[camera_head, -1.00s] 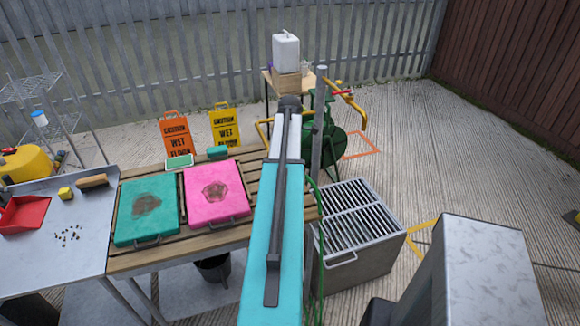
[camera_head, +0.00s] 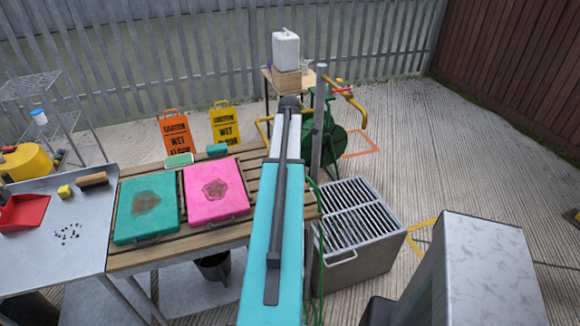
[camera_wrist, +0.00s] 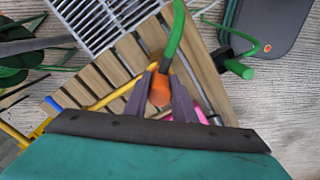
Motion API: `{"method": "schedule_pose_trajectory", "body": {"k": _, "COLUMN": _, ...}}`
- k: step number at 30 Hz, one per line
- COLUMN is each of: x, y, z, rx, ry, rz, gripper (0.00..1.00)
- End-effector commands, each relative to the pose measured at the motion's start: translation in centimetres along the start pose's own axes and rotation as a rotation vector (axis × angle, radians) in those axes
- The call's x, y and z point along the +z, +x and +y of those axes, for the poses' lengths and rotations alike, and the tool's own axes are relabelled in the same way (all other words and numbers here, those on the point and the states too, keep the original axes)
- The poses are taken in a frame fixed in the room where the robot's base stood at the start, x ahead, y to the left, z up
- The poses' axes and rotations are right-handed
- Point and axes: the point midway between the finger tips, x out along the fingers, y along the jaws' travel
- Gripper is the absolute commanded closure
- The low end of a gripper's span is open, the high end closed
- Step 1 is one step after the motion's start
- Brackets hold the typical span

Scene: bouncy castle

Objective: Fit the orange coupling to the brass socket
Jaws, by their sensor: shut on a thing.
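In the wrist view my gripper (camera_wrist: 160,92) has its two dark fingers closed on the orange coupling (camera_wrist: 160,86). The coupling sits at the end of a green hose (camera_wrist: 174,38), which rises from it to the top of the picture. In the head view my fingers and the coupling are hidden behind my arm, and part of the green hose (camera_head: 320,235) hangs to its right. I cannot make out the brass socket clearly in either view. A grey post (camera_head: 319,120) with a red-handled tap (camera_head: 342,90) stands just beyond my arm.
A slatted wooden bench (camera_head: 160,258) carries a green pad (camera_head: 125,225) and a pink pad (camera_head: 215,205). A green hose reel (camera_head: 326,138) with a yellow frame stands behind the post. A grated grey box (camera_head: 365,255) stands right of the bench.

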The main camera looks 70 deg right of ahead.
Motion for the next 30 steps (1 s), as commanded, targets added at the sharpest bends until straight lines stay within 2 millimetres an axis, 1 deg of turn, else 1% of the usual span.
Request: {"method": "schedule_pose_trajectory", "body": {"k": 30, "x": 0.02, "y": 0.84, "z": -0.02, "rx": -0.001, "ry": 0.0, "rz": 0.0, "gripper": 0.96}}
